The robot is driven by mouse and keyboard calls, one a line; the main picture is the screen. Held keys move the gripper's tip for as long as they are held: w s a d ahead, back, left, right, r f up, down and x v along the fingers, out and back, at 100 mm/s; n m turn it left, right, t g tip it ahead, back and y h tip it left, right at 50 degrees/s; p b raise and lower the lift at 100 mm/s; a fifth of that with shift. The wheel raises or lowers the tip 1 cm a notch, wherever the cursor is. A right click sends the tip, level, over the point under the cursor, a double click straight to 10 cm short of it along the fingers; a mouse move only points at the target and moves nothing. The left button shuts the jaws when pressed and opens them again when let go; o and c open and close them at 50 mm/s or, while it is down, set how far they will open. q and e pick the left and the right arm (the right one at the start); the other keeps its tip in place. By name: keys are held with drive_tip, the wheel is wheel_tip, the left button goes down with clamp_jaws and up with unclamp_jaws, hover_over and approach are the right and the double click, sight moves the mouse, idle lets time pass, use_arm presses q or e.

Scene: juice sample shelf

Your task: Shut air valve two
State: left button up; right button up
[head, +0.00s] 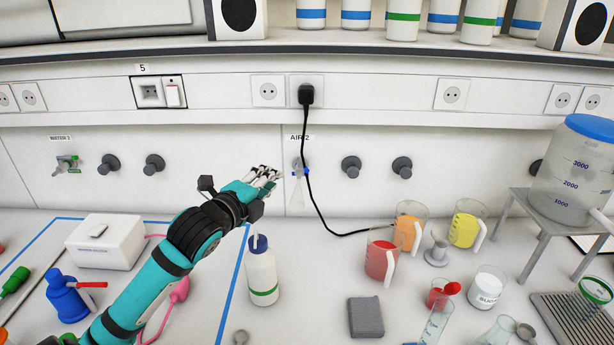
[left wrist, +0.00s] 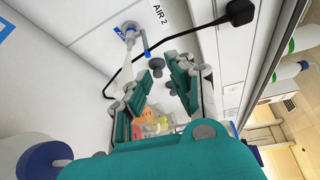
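Air valve two (head: 298,172) is a small grey tap with a blue handle on the back wall panel, under the label "AIR 2". A pale tapered nozzle hangs below it. In the left wrist view the valve (left wrist: 128,32) and its blue handle lie beyond the fingers, near the top. My left gripper (head: 271,174) is just left of the valve in the head view, apart from it. In the left wrist view its fingers (left wrist: 155,83) are spread, with nothing held between them. My right gripper is not in view.
A black power cable (head: 308,170) hangs from a socket close to the valve's right side. Dark round knobs (head: 351,166) are further right. A white bottle with a blue cap (head: 262,275) stands below my left gripper. Jugs of red, orange and yellow juice (head: 380,262) stand right.

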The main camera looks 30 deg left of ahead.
use_arm(q)
wheel_tip(320, 180, down, 2)
drive_tip(key=b, duration=0.1)
drive_tip(key=p, duration=0.3)
approach(305, 166)
drive_tip(key=w, duration=0.3)
drive_tip(key=w+a+f, duration=0.1)
drive_tip(key=w, duration=0.2)
drive_tip(key=w+f, duration=0.1)
drive_tip(key=w, duration=0.2)
drive_tip(key=shift+w+a, duration=0.15)
drive_tip(key=shift+w, duration=0.25)
drive_tip(key=shift+w+f, duration=0.1)
drive_tip(key=shift+w, duration=0.05)
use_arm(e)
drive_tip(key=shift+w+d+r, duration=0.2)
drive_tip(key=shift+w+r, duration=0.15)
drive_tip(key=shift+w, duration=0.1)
use_arm(q)
drive_tip(key=c, duration=0.4)
clamp_jaws()
